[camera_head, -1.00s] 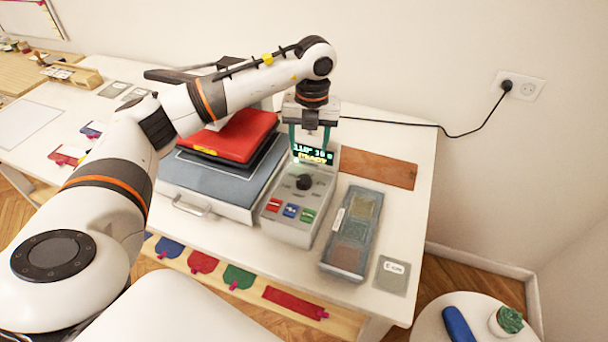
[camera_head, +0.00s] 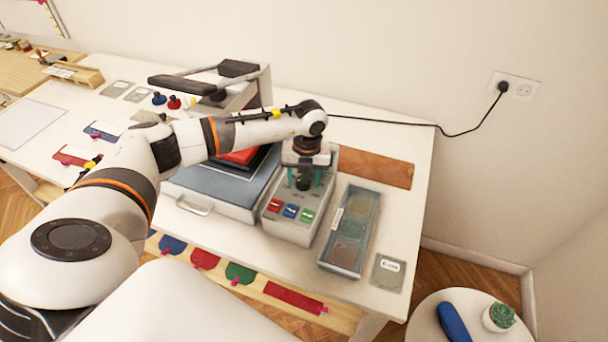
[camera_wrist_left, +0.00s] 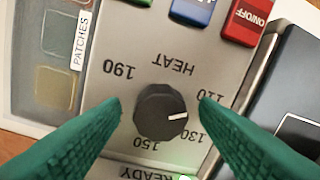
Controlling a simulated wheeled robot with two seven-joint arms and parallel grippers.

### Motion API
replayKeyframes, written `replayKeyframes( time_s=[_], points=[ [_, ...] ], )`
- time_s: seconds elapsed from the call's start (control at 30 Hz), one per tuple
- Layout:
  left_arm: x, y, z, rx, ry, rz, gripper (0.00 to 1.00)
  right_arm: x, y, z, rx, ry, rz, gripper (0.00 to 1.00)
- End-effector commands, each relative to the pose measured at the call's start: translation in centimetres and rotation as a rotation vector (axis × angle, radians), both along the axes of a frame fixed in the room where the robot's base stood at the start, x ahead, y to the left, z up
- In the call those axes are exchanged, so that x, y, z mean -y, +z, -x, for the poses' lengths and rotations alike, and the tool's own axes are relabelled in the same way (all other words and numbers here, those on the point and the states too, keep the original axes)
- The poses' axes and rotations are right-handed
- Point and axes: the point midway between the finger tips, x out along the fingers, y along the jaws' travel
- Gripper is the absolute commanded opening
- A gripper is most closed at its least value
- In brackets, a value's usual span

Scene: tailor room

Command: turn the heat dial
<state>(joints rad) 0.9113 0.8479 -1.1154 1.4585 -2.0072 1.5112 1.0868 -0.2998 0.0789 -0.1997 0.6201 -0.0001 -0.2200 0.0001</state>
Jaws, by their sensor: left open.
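The heat dial (camera_wrist_left: 160,112) is a black knob with a white pointer line, on a grey control box (camera_head: 290,230) marked 110, 130, 150 and 190. In the wrist view the pointer aims right, between the 110 and 130 marks. My left gripper (camera_head: 303,177) points down over the dial. In the wrist view its green fingers (camera_wrist_left: 162,105) stand open, one on each side of the knob, with gaps visible. In the head view the dial shows dark between the fingers, and the arm hides the box's display. My right gripper is not seen.
Red, blue and green buttons (camera_head: 290,211) sit on the box's front. A patches tray (camera_head: 322,262) stands close on the right. The grey press base (camera_head: 215,190) is at the left. A black cable runs along the wall to a socket (camera_head: 519,87).

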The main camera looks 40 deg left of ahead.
Motion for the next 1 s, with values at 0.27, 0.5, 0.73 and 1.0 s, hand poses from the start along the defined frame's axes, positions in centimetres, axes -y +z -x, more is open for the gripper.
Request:
replayKeyframes(
  time_s=[0.27, 0.5, 0.73, 1.0],
  points=[
    [0.0, 0.0, 0.0, 0.0, 0.0, 0.0, 0.36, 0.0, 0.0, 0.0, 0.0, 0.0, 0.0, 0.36],
    [0.0, 0.0, 0.0, 0.0, -0.002, 0.001, 0.11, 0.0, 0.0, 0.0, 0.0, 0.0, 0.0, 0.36],
    [0.0, -0.1, 0.0, 0.001, -0.043, 0.001, 0.11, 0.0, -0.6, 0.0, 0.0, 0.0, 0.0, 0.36],
    [0.0, -0.3, 0.0, 0.002, -0.209, 0.0, 0.11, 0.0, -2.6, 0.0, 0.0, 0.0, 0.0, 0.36]
  ],
)
